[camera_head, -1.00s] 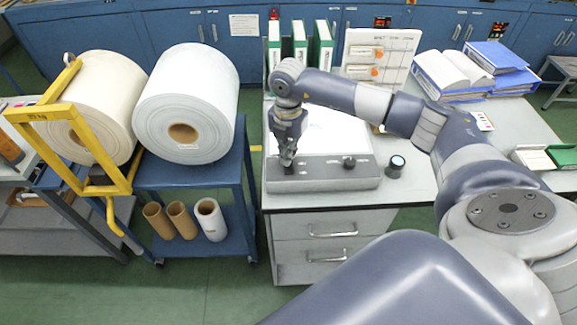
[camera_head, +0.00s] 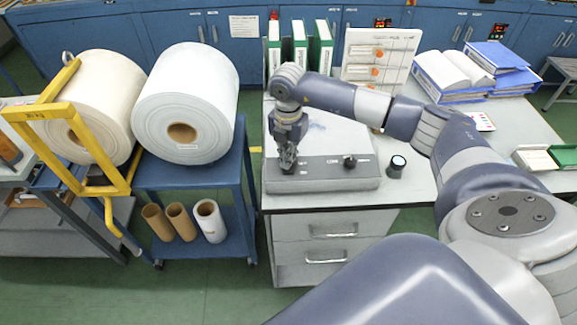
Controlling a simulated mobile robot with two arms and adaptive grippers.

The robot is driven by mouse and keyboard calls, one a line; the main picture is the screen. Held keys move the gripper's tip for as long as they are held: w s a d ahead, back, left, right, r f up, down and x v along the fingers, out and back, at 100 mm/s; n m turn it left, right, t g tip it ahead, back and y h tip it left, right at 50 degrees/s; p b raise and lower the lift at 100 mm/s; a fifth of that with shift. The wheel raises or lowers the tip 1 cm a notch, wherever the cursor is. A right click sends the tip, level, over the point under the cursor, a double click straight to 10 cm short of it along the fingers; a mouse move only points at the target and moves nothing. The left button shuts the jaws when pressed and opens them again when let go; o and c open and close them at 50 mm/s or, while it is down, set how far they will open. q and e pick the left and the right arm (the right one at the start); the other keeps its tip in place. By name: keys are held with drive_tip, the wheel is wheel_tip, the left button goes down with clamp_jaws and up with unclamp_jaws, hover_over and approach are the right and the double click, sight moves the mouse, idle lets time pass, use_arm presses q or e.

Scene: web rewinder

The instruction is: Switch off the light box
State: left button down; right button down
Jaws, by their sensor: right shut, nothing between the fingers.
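The light box (camera_head: 322,178) is a grey unit on the desk with a sloped top and a front control strip. A dark knob (camera_head: 350,162) sits on the right of the strip. My right gripper (camera_head: 288,167) is shut and empty, pointing down at the left end of the strip. Its fingertips are at or just above a small dark control there, mostly hidden; I cannot tell whether they touch it. My left gripper is not in view.
A round dark-rimmed object (camera_head: 396,166) stands just right of the light box. Green binders (camera_head: 300,45) and a white sample board (camera_head: 378,58) stand behind it. Blue binders (camera_head: 440,75) lie at the back right. A blue cart (camera_head: 240,160) with large rolls stands left of the desk.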

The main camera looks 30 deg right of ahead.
drive_tip(key=shift+s+f, duration=0.1)
drive_tip(key=shift+f, duration=0.05)
drive_tip(key=shift+r+p, duration=0.7)
drive_tip(key=shift+r, duration=0.15)
drive_tip(key=shift+r+p, duration=1.7)
drive_tip(key=shift+r, duration=1)
